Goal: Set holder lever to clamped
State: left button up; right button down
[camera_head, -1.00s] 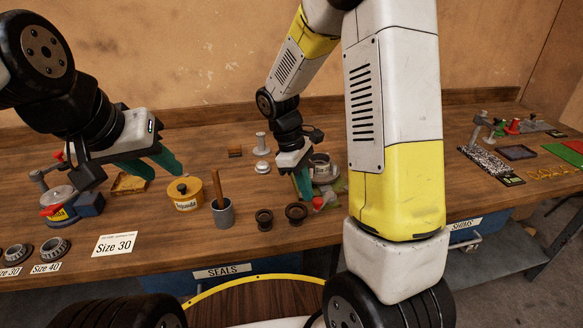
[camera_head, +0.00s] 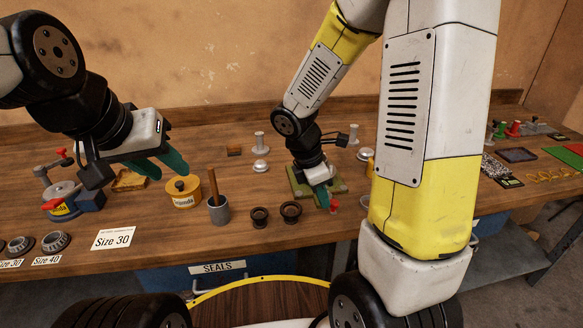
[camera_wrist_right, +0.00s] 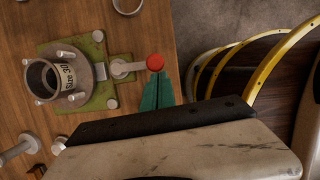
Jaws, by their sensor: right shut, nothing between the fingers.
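The holder has a green base (camera_head: 300,184), partly covered by my right arm in the head view. In the right wrist view the green base (camera_wrist_right: 97,97) carries a metal hub (camera_wrist_right: 52,80) marked Size 30. The holder lever is a short grey arm (camera_wrist_right: 124,68) with a red knob (camera_wrist_right: 155,62), sticking out from the base toward the bench edge. The knob also shows in the head view (camera_head: 334,204). My right gripper (camera_wrist_right: 158,92) is shut and empty, its teal fingertips right beside the knob; contact is unclear. My left gripper (camera_head: 160,162) is open and empty above the bench.
A yellow pot (camera_head: 183,192), a grey cup with a brush (camera_head: 219,210) and two dark seals (camera_head: 275,215) stand left of the holder. The bench's front edge runs close to the lever.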

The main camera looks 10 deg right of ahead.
jog(key=shift+s+d, duration=0.1)
jog(key=shift+d, duration=0.2)
dwell(0.4)
jog(key=s+a+r, duration=0.1)
jog(key=a+r, duration=0.6)
jog(key=r, duration=0.3)
jog(key=shift+s+a, duration=0.15)
jog(key=shift+a, duration=0.05)
jog(key=shift+r, duration=0.15)
jog(key=s+d+r+m+t+y, duration=0.3)
jog(key=s+r+m, duration=0.6)
jog(key=m, duration=0.9)
jog(key=s+t+y, duration=0.1)
jog(key=t+y, duration=0.1)
jog(key=shift+s+r+m+t+y, duration=0.15)
jog(key=shift+r+m+t+y, duration=0.15)
jog(key=shift+t+y, duration=0.1)
